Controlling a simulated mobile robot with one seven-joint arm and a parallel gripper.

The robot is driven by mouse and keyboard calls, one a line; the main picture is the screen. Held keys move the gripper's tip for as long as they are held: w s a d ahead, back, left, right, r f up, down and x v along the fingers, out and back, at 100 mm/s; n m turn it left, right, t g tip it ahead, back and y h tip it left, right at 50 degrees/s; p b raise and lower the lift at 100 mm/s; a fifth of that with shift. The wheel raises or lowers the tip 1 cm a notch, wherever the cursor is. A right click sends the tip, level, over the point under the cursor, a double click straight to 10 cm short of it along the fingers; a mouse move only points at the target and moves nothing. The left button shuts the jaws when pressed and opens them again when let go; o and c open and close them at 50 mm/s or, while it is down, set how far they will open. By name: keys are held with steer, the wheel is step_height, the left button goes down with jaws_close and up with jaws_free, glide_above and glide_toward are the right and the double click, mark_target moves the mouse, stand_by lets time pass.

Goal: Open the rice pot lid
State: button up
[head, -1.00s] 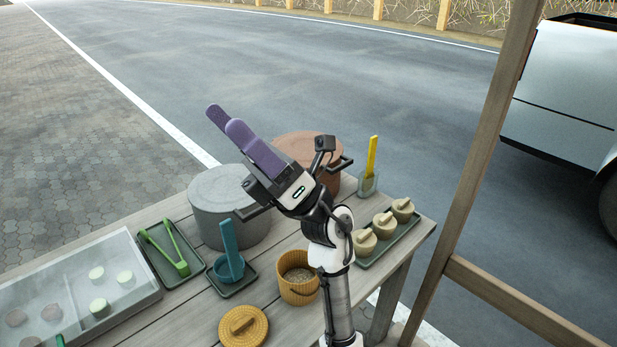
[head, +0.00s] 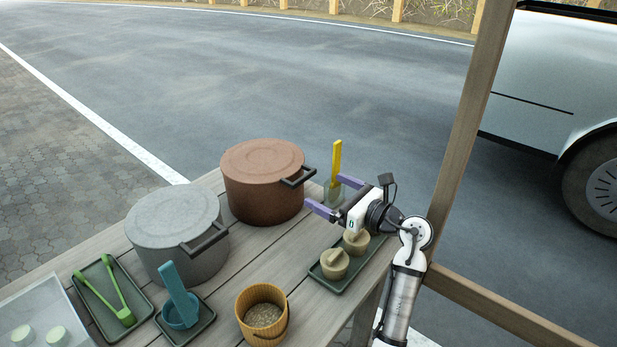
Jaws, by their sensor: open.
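Two lidded pots stand on the wooden table; the frames do not mark which holds rice. The brown pot (head: 263,190) is at the back, its lid (head: 262,158) on and its dark handle (head: 298,176) facing right. The grey pot (head: 180,255) stands nearer left, its lid (head: 172,215) on and its dark handle (head: 205,238) at the front right. My gripper (head: 323,191) is open with two purple fingers pointing left, right of the brown pot and apart from its handle. A yellow-handled paddle (head: 336,160) in a clear holder (head: 333,194) appears between the fingers; contact cannot be told.
A green tray (head: 338,285) with tan lidded cups (head: 335,263) sits below my gripper. A wooden post (head: 462,130) stands right.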

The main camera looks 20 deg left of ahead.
mark_target(306, 179)
steer(key=p+x, duration=0.1)
steer(key=x, duration=0.5)
steer(key=shift+w+a, duration=0.15)
steer(key=shift+a, duration=0.25)
